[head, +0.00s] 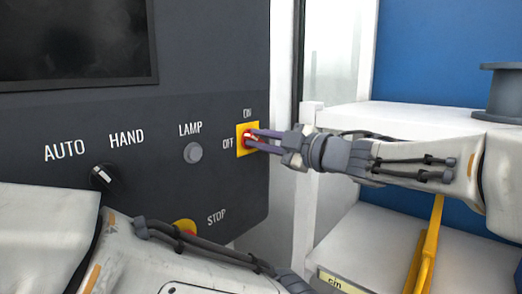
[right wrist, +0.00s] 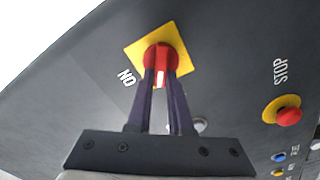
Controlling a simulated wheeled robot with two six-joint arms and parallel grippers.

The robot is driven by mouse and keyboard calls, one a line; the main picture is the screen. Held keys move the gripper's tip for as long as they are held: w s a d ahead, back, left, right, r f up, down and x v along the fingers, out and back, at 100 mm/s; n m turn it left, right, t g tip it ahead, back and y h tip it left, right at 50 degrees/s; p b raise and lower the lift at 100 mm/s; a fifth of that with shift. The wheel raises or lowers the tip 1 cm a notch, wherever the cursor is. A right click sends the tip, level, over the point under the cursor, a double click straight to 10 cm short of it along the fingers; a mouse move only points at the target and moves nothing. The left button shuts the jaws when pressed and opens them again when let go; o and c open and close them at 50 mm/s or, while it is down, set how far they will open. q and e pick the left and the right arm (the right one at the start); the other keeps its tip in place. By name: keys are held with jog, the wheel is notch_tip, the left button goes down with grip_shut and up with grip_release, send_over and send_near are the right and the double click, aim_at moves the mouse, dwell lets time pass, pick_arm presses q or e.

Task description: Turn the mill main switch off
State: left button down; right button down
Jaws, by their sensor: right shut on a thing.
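The mill main switch (head: 247,138) is a red knob on a yellow square plate, set in the dark panel's right side. ON is printed above it and OFF to its left in the head view. In the right wrist view the red knob (right wrist: 160,52) shows with a white mark running up-down between the fingers. My right gripper (head: 257,140) reaches in from the right and is shut on the knob, one finger on each side (right wrist: 160,74). The OFF label is hidden in the wrist view. My left arm crosses the bottom of the head view; its gripper is out of view.
The panel (head: 215,105) also carries a black AUTO/HAND selector (head: 104,177), a grey LAMP button (head: 193,153) and a red STOP button (head: 184,227), partly behind my left arm. A dark screen (head: 75,40) is above. White shelving (head: 410,115) stands at the right.

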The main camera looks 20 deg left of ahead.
jog(key=shift+s+a+f+n+b, duration=0.1)
jog(key=shift+f+n+b, duration=0.15)
jog(key=shift+n+b, duration=1.15)
jog(key=shift+s+f+n+b, duration=0.15)
jog(key=shift+n+b, duration=0.75)
jog(key=shift+n, duration=1)
jog(key=shift+w, duration=0.1)
jog(key=c, duration=0.8)
grip_release()
